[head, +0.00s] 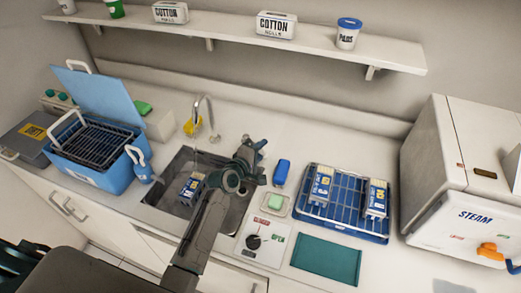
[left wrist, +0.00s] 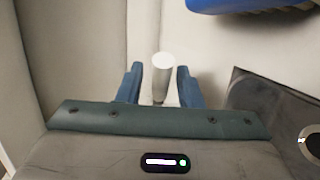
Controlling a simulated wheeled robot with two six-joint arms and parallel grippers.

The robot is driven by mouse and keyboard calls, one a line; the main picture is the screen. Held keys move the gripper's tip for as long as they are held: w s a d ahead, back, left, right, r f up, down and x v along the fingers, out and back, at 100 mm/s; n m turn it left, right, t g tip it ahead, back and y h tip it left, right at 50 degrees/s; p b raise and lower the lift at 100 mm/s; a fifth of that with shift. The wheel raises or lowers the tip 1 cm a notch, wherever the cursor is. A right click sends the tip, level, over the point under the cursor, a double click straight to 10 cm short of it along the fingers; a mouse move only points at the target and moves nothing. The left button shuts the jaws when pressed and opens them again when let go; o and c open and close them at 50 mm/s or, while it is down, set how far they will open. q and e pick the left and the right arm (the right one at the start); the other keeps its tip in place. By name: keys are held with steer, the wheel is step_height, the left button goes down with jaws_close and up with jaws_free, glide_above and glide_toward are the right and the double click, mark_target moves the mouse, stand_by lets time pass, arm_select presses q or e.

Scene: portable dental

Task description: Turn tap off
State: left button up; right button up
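The tap's curved metal spout (head: 205,101) rises behind the sink (head: 157,194) in the head view. Whether water runs from it is too small to tell. My left arm reaches up over the sink's right side, and my left gripper (head: 257,148) is over the counter right of the spout. In the left wrist view, my left gripper (left wrist: 159,86) is open, with a pale upright post (left wrist: 163,65) between its two blue fingers. The post looks like the tap's handle. Gaps show on both sides of it. My right gripper is not in view.
A blue-and-white box (head: 191,188) lies in the sink. Right of my arm are a blue object (head: 282,172), a soap dish (head: 277,203), a dial panel (head: 262,240) and a blue rack (head: 346,230) with boxes. A blue bin (head: 112,178) stands left. A shelf (head: 230,31) runs above.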

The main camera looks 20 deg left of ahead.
arm_select(q)
jaws_close()
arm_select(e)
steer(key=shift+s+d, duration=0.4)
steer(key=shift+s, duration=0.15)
